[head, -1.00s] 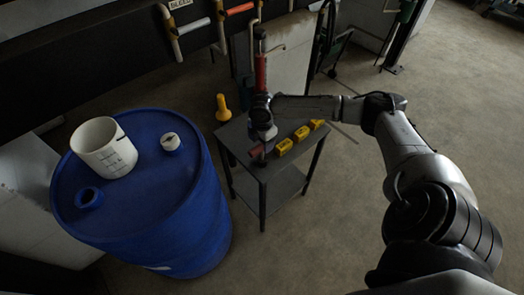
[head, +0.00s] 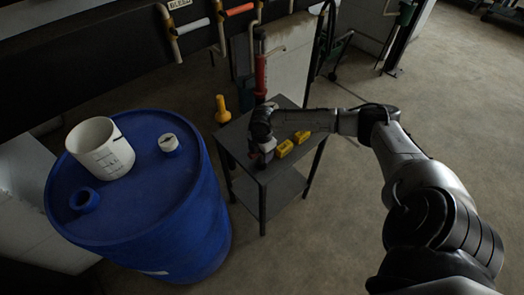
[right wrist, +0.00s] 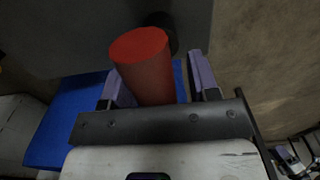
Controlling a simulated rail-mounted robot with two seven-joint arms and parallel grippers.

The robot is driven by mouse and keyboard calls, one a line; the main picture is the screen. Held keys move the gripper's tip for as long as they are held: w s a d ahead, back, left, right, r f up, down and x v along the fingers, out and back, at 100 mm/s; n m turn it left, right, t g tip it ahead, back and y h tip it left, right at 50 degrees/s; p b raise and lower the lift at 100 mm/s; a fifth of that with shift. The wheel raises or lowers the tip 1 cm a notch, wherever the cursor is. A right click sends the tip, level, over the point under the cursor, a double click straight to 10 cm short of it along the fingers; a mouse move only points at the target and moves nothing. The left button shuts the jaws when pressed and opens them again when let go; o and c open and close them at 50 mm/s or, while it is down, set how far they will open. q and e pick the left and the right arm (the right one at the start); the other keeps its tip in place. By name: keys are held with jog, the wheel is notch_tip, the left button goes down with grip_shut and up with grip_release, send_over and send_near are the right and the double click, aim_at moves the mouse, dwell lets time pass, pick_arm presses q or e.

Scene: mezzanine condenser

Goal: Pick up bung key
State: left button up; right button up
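The bung key appears to be the piece with the red cylindrical handle (right wrist: 145,65) in the right wrist view, with a dark round part (right wrist: 163,30) beyond it. My right gripper (right wrist: 160,82) has its two purple-lined fingers on either side of the red handle. A gap shows between the handle and the right-hand finger, so the gripper looks open. In the head view my right gripper (head: 264,155) is low over the front left of the small grey table (head: 262,194) and hides most of the key.
Yellow blocks (head: 284,149) lie on the table right of my gripper. A yellow upright object (head: 222,110) stands by its left edge. A blue drum (head: 150,215) at left carries a white bucket (head: 100,150) and a white-topped cap (head: 169,143). Floor at right is clear.

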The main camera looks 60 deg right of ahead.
grip_shut()
jog(key=shift+r, duration=0.1)
dwell(0.3)
